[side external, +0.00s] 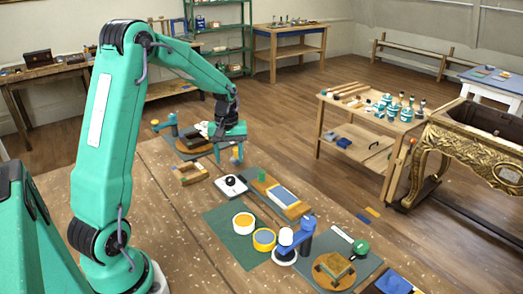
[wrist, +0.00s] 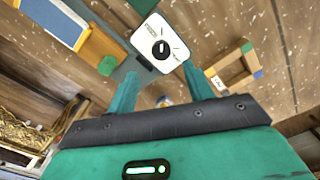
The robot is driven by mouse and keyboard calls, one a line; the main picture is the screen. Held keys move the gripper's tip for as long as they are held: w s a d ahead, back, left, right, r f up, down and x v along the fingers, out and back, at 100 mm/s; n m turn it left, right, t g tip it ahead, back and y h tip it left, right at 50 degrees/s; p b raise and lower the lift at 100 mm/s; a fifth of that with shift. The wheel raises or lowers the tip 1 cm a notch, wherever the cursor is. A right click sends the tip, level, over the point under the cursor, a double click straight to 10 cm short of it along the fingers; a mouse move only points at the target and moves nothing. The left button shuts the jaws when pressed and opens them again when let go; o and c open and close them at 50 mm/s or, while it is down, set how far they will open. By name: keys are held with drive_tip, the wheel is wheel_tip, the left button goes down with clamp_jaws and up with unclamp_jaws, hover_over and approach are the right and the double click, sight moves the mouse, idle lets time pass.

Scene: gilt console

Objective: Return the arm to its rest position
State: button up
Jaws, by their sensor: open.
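My teal arm reaches from the left of the side external view over the far part of the worktable (side external: 180,225). My gripper (side external: 231,158) hangs above the table with its fingers pointing down. In the wrist view my gripper (wrist: 159,72) has its two teal fingers apart with nothing held between them. A white box with a black knob (wrist: 160,46) lies beyond the fingertips. The same white box (side external: 231,186) sits on the table in front of my gripper in the side external view. My gripper appears to touch nothing.
A small wooden frame (side external: 189,174) lies near my gripper. A wooden cart (side external: 345,145) and gilt console (side external: 470,150) stand beyond. The table's left middle is mostly bare.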

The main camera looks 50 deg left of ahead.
drive_tip(key=s+d+r+m+t, duration=0.4)
drive_tip(key=s+d+r+m, duration=0.5)
drive_tip(key=d+r, duration=0.65)
drive_tip(key=s+d+f+m+t, duration=0.1)
drive_tip(key=s+d+m, duration=0.2)
drive_tip(key=s+d, duration=0.2)
drive_tip(key=s, duration=0.3)
drive_tip(key=shift+d+t, duration=0.2)
drive_tip(key=shift+t, duration=0.1)
